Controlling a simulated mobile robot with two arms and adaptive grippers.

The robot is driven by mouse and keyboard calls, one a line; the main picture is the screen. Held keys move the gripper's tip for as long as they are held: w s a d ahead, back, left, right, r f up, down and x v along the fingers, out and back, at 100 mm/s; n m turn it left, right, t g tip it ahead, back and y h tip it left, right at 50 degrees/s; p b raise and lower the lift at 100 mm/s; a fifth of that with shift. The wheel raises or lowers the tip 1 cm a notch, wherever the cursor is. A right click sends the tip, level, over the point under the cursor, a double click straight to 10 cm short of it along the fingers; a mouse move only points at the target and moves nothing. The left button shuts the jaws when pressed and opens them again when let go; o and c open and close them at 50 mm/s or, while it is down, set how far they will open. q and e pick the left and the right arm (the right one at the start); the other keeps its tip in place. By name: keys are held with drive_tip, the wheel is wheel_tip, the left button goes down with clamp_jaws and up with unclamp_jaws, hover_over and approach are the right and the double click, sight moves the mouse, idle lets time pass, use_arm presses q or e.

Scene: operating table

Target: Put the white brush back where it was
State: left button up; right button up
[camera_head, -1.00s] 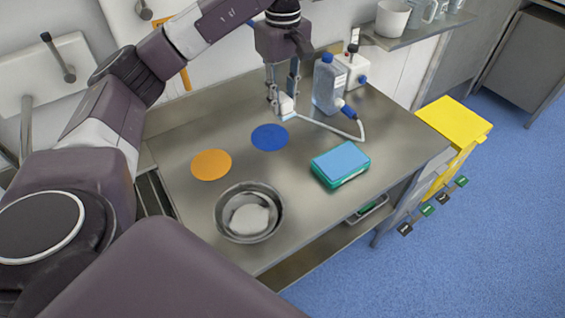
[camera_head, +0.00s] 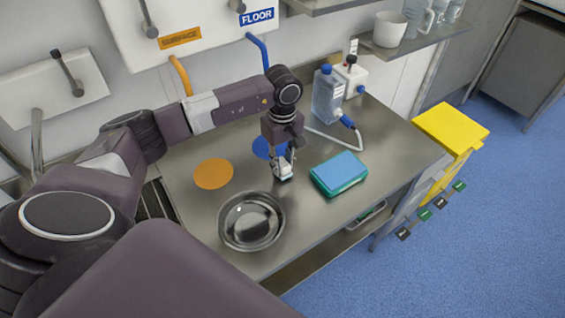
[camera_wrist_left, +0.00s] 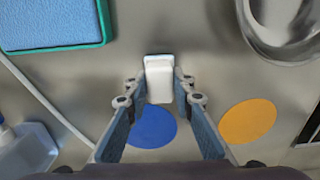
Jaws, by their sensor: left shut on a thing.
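My left gripper (camera_head: 283,168) is shut on the white brush (camera_head: 282,176), over the steel table between the metal bowl and the blue-and-green box. In the left wrist view the brush (camera_wrist_left: 159,78) shows as a white block between the fingertips (camera_wrist_left: 160,98). I cannot tell whether it touches the table. A blue disc (camera_head: 263,148) lies behind the gripper, partly hidden by my arm; it is clear in the left wrist view (camera_wrist_left: 152,130). An orange disc (camera_head: 213,173) lies to its left. My right gripper is not in view.
The metal bowl (camera_head: 251,222) stands at the front of the table. The blue-and-green box (camera_head: 340,173) is to the right. A plastic bottle (camera_head: 327,97) with a white tube (camera_head: 333,145) is at the back. A yellow bin (camera_head: 450,128) stands beyond the table's right end.

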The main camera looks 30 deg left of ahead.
use_arm(q)
drive_tip(key=shift+f, duration=0.45)
drive_tip(key=shift+f, duration=0.1)
drive_tip(key=o, duration=1)
